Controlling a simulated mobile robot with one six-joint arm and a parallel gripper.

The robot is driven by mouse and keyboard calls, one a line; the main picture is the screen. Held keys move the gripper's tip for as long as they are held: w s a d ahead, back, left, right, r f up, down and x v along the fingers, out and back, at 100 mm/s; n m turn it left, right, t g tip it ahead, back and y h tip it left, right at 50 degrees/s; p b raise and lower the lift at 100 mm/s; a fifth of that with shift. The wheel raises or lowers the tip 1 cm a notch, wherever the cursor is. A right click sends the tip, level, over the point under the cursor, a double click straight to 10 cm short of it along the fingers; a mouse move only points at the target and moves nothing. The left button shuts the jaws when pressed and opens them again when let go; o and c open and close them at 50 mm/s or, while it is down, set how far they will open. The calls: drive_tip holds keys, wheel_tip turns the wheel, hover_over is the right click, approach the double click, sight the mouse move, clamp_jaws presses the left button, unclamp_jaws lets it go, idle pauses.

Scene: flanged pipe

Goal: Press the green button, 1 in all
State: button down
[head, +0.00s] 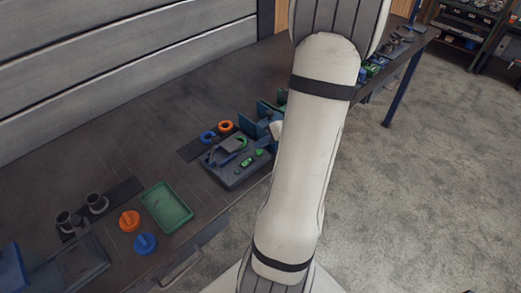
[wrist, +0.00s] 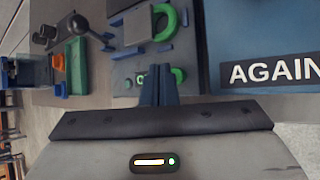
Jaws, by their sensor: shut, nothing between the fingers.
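A grey panel (head: 225,178) lies on the workbench in the head view, left of my arm. Small green parts (head: 247,162) sit on its front right; I cannot tell for sure which is the green button. In the wrist view, my gripper (wrist: 157,72) is shut and empty, its fingertips over the grey panel (wrist: 125,66).
A green tray (head: 166,207), an orange knob (head: 129,220) and a blue knob (head: 145,243) stand on the bench at left. Orange (head: 226,126) and blue (head: 207,137) rings lie behind the panel. A blue "AGAIN" surface (wrist: 262,40) is close on the right.

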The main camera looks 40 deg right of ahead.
drive_tip(key=shift+f, duration=0.15)
drive_tip(key=shift+f, duration=0.3)
drive_tip(key=shift+f+b, duration=0.35)
drive_tip(key=shift+f, duration=0.1)
idle(0.9)
drive_tip(key=shift+r, duration=0.1)
drive_tip(key=shift+r+p, duration=0.8)
drive_tip(key=shift+p, duration=0.15)
wheel_tip(320, 180, up, 5)
drive_tip(key=p, duration=0.5)
idle(0.8)
